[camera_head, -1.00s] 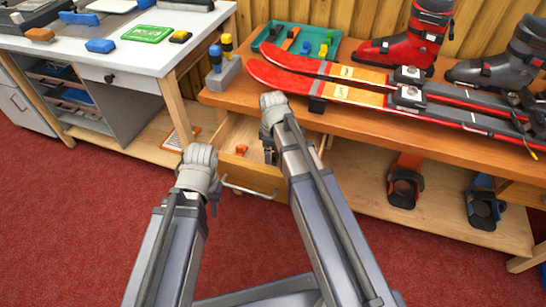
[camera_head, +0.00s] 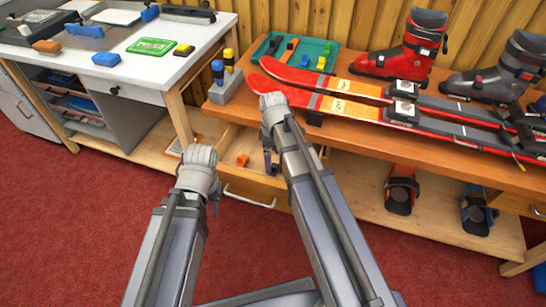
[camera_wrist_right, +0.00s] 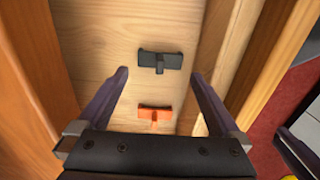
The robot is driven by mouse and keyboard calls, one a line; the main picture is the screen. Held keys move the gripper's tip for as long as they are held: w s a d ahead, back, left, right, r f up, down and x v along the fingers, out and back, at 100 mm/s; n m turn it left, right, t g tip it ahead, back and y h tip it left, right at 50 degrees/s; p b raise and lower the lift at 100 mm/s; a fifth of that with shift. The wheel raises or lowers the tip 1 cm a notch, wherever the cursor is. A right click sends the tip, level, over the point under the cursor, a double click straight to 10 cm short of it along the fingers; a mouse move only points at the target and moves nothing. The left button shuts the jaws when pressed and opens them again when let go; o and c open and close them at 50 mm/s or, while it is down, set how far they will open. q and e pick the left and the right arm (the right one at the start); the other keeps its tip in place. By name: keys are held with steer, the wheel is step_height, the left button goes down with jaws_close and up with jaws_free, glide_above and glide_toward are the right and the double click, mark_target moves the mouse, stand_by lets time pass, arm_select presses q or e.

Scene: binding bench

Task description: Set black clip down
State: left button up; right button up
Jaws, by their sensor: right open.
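The black clip (camera_wrist_right: 160,61) lies on the pale wooden floor of the open drawer (camera_head: 258,187), seen in the right wrist view. My right gripper (camera_wrist_right: 160,76) is open over the drawer, its two fingers apart on either side of the clip, with gaps between. An orange clip (camera_wrist_right: 155,114) lies beside the black one, closer to the gripper's body; it also shows in the head view (camera_head: 242,160). The black clip cannot be made out in the head view, near my right gripper. My left gripper (camera_head: 214,204) hangs in front of the drawer's left side; its fingers are mostly hidden.
Red skis (camera_head: 350,88) lie on the wooden bench above the drawer. A teal tray (camera_head: 318,47) of clips and a grey holder (camera_head: 226,88) with bottles stand behind. A white worktable (camera_head: 150,65) is at left. Drawer walls border the right gripper closely.

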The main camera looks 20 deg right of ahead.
mark_target(273, 166)
step_height(273, 166, up, 7)
steer(key=p, duration=0.6)
arm_select(q)
step_height(273, 166, up, 7)
arm_select(e)
steer(key=s+a+m+h, duration=0.1)
steer(key=s+a+m, duration=0.6)
steer(key=s+a, duration=0.3)
steer(key=s, duration=0.4)
steer(key=shift+s+a, duration=0.15)
steer(key=shift+a, duration=0.1)
arm_select(q)
steer(key=shift+w+d, duration=0.1)
arm_select(e)
steer(key=shift+d+r, duration=0.1)
